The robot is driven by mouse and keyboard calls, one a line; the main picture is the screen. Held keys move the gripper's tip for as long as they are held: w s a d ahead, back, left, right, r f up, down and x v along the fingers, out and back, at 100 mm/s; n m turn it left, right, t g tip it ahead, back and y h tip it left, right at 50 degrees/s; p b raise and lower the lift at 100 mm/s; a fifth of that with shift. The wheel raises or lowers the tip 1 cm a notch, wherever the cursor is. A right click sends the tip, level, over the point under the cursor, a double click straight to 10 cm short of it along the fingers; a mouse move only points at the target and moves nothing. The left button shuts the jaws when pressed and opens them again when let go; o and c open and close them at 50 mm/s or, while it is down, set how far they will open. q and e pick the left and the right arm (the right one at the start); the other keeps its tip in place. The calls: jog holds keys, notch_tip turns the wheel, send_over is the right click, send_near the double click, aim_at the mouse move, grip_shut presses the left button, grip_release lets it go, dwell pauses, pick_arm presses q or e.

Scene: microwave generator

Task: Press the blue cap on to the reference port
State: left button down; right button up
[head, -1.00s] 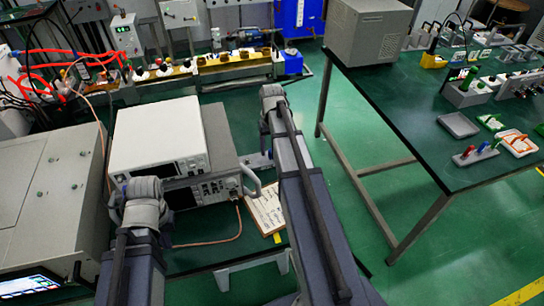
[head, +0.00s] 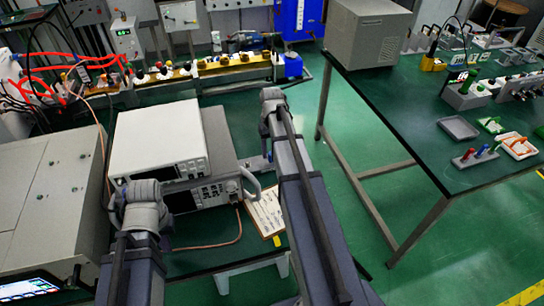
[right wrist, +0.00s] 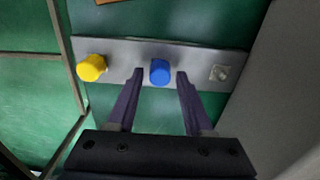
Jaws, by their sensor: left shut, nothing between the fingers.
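In the right wrist view, a blue cap (right wrist: 160,72) sits at the middle of a grey metal strip (right wrist: 125,52). A yellow cap (right wrist: 91,67) sits at the strip's left end, and a bare metal port (right wrist: 221,73) shows at its right end. My right gripper (right wrist: 159,74) is open, with one fingertip on each side of the blue cap in the picture; I see no clear contact. How firmly the cap is seated cannot be told. In the head view my left gripper (head: 113,200) is shut and empty beside the stacked instruments.
A white instrument (head: 155,135) stands on a grey one (head: 225,150) near my left arm. A dark green table (head: 420,130) at the right holds a grey box (head: 368,32), trays and small parts. Open green floor lies between.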

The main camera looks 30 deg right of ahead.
grip_shut()
pick_arm(q)
jog(key=shift+r, duration=0.1)
pick_arm(e)
jog(key=shift+r, duration=0.1)
dwell(1.1)
